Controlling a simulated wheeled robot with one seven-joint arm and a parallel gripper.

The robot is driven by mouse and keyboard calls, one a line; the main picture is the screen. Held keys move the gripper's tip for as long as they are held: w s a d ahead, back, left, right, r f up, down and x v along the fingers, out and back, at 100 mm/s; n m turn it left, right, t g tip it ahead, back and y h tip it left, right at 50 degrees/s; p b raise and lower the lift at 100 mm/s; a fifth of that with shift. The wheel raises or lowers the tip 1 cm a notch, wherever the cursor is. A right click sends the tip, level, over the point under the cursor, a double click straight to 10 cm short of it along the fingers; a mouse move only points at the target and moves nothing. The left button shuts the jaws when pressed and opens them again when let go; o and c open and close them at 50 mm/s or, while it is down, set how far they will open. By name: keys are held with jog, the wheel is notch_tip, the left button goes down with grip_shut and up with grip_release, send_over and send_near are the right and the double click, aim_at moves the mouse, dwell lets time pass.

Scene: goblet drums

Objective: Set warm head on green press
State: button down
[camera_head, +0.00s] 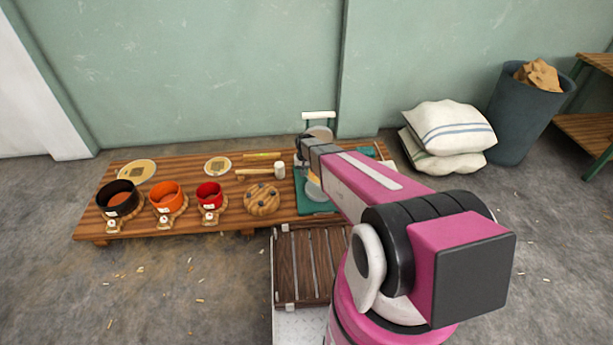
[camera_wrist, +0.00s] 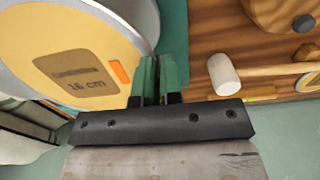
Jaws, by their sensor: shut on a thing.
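The warm head, a cream disc (camera_wrist: 75,60) with a grey rim, a brown label reading 16 cm and an orange patch, fills the left of the wrist view. My gripper (camera_wrist: 160,75) is shut on its rim. The green press (camera_head: 304,203) stands at the right end of the low wooden table, with a white handle (camera_head: 319,115) on top. Its green surface (camera_wrist: 174,28) also shows beside the disc in the wrist view. The head is over or at the press. My arm hides much of both in the head view, so I cannot tell whether they touch.
Black (camera_head: 118,199), orange (camera_head: 167,197) and red (camera_head: 209,196) drums stand on the table's left. Two other heads (camera_head: 137,171) (camera_head: 217,166) lie behind them. A mallet (camera_head: 279,170) and a round wooden block (camera_head: 262,200) lie left of the press. A slatted surface (camera_head: 305,262) is in front.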

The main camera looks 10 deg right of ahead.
jog(key=shift+a+f, duration=0.3)
jog(key=shift+f, duration=1.3)
jog(key=shift+a+f, duration=0.25)
jog(key=shift+f, duration=1.35)
jog(key=shift+a+f, duration=0.3)
jog(key=shift+f, duration=1.3)
jog(key=shift+f, duration=0.25)
jog(key=c, duration=1.2)
grip_release()
notch_tip(320, 180, up, 11)
jog(key=shift+f, duration=0.1)
